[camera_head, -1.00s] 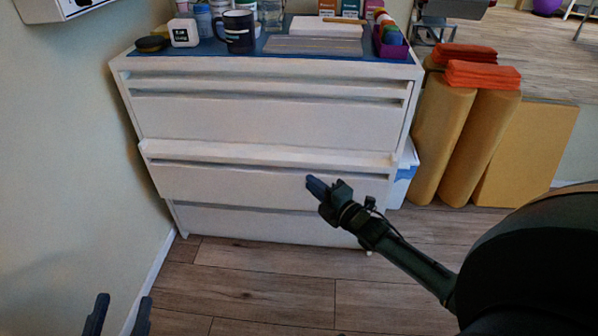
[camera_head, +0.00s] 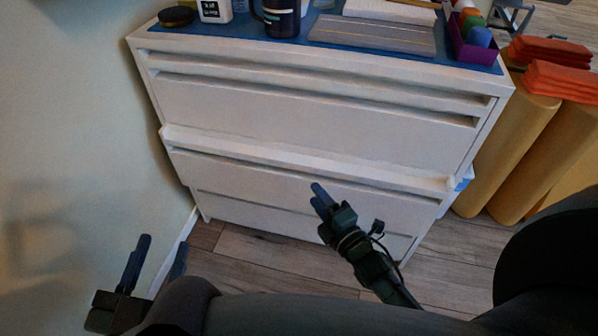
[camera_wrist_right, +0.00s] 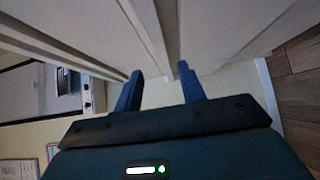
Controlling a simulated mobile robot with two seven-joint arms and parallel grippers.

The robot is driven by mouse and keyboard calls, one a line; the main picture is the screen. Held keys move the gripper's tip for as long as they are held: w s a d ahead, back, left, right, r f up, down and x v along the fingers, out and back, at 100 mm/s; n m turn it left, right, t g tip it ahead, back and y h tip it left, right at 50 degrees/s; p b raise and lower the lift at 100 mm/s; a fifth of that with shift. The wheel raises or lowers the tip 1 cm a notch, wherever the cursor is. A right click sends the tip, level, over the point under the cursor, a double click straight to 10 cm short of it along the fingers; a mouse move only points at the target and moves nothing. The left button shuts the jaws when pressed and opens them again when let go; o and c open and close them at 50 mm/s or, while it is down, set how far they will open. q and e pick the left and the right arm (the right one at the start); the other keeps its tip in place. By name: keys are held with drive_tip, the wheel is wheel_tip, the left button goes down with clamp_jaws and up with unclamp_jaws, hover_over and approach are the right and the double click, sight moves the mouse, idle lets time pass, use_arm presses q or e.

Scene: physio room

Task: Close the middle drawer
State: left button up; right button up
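The white dresser (camera_head: 300,105) stands in front of me. Its middle drawer (camera_head: 240,166) juts out a little past the drawer above, its top edge showing as a ledge. My right gripper (camera_head: 322,198) is in front of the middle drawer's face; contact cannot be told. In the right wrist view, its two blue fingers (camera_wrist_right: 160,88) are apart, with pale drawer panels beyond them and nothing clearly held. My left gripper (camera_head: 156,258) is low at the left, near the wall, its fingers apart and empty.
On the dresser's blue top stand a dark mug (camera_head: 281,18), a white jar (camera_head: 214,10), a black round tin (camera_head: 177,16) and a purple box (camera_head: 474,48). Tan rolls (camera_head: 508,145) with red towels (camera_head: 560,80) stand at right. A wall is close on the left.

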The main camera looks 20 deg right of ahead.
sight(294, 168)
drive_tip(key=w, duration=0.3)
drive_tip(key=w+a+b, duration=0.1)
drive_tip(key=w, duration=0.2)
drive_tip(key=w+b, duration=0.1)
drive_tip(key=w, duration=0.2)
drive_tip(key=shift+w+a, duration=0.2)
drive_tip(key=shift+a, duration=0.2)
drive_tip(key=shift+c, duration=0.2)
drive_tip(key=shift+f, duration=0.1)
clamp_jaws()
